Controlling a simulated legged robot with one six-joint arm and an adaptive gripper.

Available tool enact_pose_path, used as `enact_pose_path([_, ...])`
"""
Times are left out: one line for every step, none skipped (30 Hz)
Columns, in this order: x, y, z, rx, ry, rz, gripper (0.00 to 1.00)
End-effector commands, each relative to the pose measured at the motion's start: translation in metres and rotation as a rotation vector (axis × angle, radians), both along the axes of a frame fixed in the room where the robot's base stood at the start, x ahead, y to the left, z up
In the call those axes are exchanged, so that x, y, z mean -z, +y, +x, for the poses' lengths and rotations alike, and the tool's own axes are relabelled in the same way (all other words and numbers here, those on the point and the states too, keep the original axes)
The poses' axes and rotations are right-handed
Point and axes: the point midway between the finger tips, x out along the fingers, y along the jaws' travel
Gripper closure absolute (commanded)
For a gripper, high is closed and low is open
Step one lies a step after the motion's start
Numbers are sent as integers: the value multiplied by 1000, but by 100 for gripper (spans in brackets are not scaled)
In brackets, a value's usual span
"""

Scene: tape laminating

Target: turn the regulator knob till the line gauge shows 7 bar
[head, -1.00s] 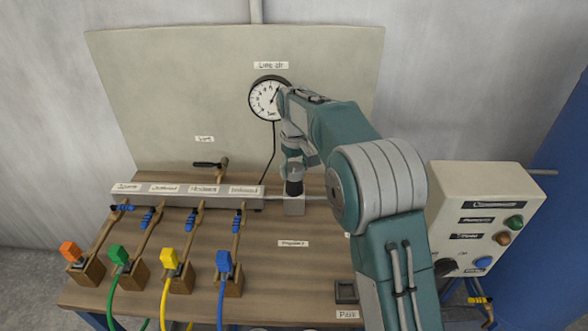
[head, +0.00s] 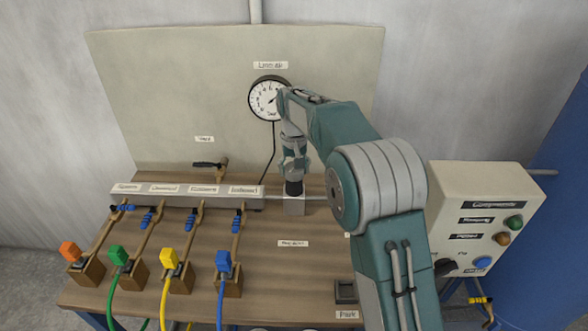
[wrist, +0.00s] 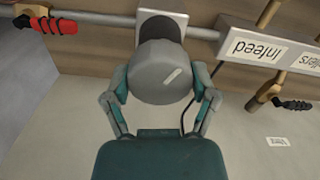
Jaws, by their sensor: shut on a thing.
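The regulator knob (wrist: 160,72) is a grey round cap with a pale line mark, filling the middle of the wrist view. My gripper (wrist: 163,88) has one finger on each side of it and is shut on it. In the head view my gripper (head: 294,172) points down over the regulator's dark neck (head: 294,188) and mostly hides the knob. The line gauge (head: 264,99) is a white dial with a black rim on the back panel. Its right edge is covered by my arm. Its needle points up and right, but the numbers are too small to read surely.
A pipe manifold (head: 188,200) with several labelled outlets lies left of the regulator. Orange, green, yellow and blue plugs (head: 223,262) stand in front. A control box (head: 485,215) is at the right. In the wrist view, a red-handled valve (wrist: 48,25) is at upper left.

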Motion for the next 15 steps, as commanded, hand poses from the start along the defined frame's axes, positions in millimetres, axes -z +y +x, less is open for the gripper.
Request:
enact_pose_path([4, 1, -2, -1, 10, -2, 72])
enact_pose_path([4, 0, -2, -1, 10, -2, 72])
enact_pose_path([5, 0, -2, -1, 10, -2, 72])
enact_pose_path([5, 0, -2, -1, 10, -2, 72])
enact_pose_path([5, 0, -2, -1, 10, -2, 72])
enact_pose_path([5, 1, -2, -2, 11, -2, 7])
enact_pose_path([5, 0, -2, -2, 11, -2, 0])
enact_pose_path([4, 0, -2, -2, 10, -2, 0])
enact_pose_path([4, 1, -2, -2, 9, -2, 0])
enact_pose_path([3, 0, -2, -2, 8, -2, 0])
enact_pose_path([3, 0, -2, -2, 7, -1, 0])
enact_pose_path([2, 0, -2, -2, 6, -1, 0])
enact_pose_path([2, 0, -1, -2, 5, -1, 0])
enact_pose_path([2, 0, -1, -2, 5, -1, 0])
enact_pose_path([1, 0, -1, -1, 4, -1, 0])
